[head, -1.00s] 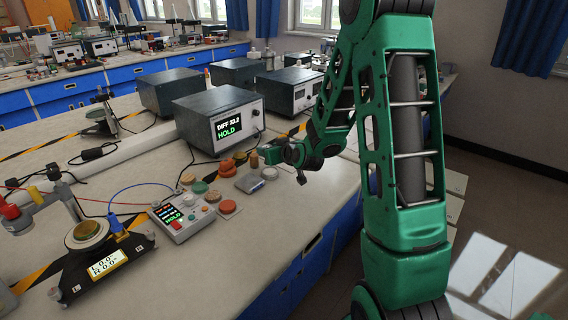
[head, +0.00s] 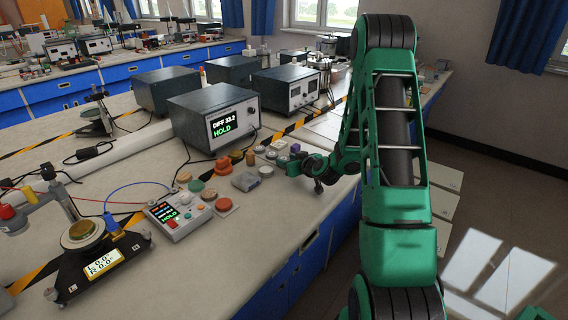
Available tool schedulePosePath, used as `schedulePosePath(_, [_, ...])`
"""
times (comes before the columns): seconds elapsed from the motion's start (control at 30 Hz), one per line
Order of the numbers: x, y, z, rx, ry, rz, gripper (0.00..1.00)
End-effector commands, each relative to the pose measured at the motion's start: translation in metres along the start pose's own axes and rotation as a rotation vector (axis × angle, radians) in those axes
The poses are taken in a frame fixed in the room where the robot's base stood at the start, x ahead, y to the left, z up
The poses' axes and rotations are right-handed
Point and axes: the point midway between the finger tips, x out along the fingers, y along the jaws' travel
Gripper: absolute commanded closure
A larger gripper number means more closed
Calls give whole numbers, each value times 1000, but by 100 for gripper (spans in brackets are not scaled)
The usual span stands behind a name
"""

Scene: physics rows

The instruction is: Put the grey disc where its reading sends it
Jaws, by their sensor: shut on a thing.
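My green gripper (head: 294,165) is at the right end of the bench, beside a group of small coloured pieces. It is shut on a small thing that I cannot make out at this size. I cannot pick out the grey disc with certainty. A dark meter box (head: 212,123) reads "DIFF 33.2" and "HOLD" in green. A control box (head: 178,217) with buttons and a small display, also showing HOLD, stands in front of it. At front left, a dark instrument (head: 115,258) with a round brass-coloured plate (head: 83,233) reads L 0.0 and R 0.0.
A purple piece (head: 295,148) and pale pieces lie just behind. More dark boxes (head: 285,88) stand at the back.

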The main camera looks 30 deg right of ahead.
Motion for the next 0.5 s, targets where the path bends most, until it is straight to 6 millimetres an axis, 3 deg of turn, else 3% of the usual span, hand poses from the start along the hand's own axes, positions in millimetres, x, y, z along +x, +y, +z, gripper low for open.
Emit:
schedulePosePath(0.3, [1, -1, 1, 0, 0, -1, 94])
schedulePosePath(0.33, [1, -1, 1, 0, 1, -1, 54])
schedulePosePath(0.4, [1, -1, 1, 0, 1, -2, 43])
schedulePosePath(0.5, [1, -2, 1, -1, 1, -2, 43])
